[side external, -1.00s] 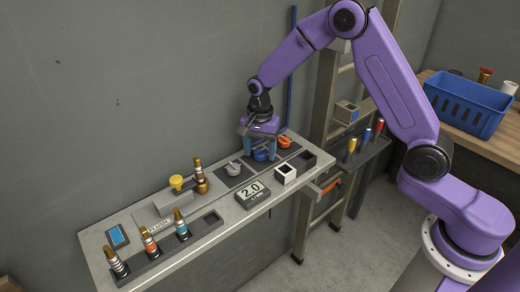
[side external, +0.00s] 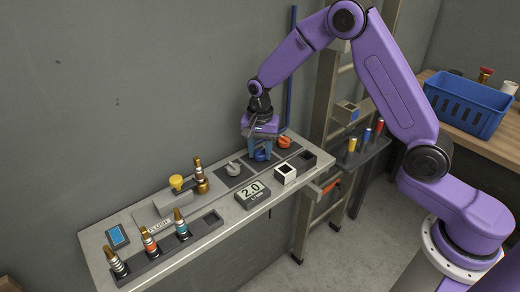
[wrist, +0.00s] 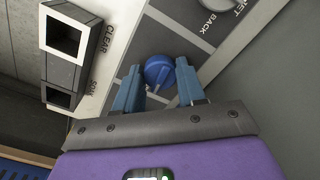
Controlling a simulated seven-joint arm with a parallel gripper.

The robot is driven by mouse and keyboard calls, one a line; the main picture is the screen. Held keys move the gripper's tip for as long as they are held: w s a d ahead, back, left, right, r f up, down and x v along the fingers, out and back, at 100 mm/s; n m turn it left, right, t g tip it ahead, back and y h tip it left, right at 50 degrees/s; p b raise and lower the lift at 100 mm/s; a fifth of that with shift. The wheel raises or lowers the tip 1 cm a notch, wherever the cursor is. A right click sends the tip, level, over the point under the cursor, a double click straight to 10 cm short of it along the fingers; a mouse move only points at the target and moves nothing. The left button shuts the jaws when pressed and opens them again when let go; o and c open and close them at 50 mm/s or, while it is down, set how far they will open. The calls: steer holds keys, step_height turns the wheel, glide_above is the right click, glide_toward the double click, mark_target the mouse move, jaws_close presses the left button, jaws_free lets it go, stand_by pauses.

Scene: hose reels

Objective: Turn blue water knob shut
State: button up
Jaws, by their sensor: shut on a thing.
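The blue water knob (side external: 261,156) sits on the grey panel on the bench, between a grey knob and an orange knob. The fingers partly cover the knob in the side view. The exact contact points are hard to see.
The grey knob (side external: 234,169) and the orange knob (side external: 284,142) are close on either side. Hose nozzles (side external: 149,241) stand at the left. The wall is close behind.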

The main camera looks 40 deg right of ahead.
mark_target(261, 151)
steer(key=n, duration=1.3)
steer(key=shift+d+n, duration=0.1)
steer(key=shift+n, duration=1.7)
steer(key=o, duration=1.1)
steer(key=shift+c, duration=0.2)
step_height(261, 151, up, 18)
steer(key=shift+f, duration=0.25)
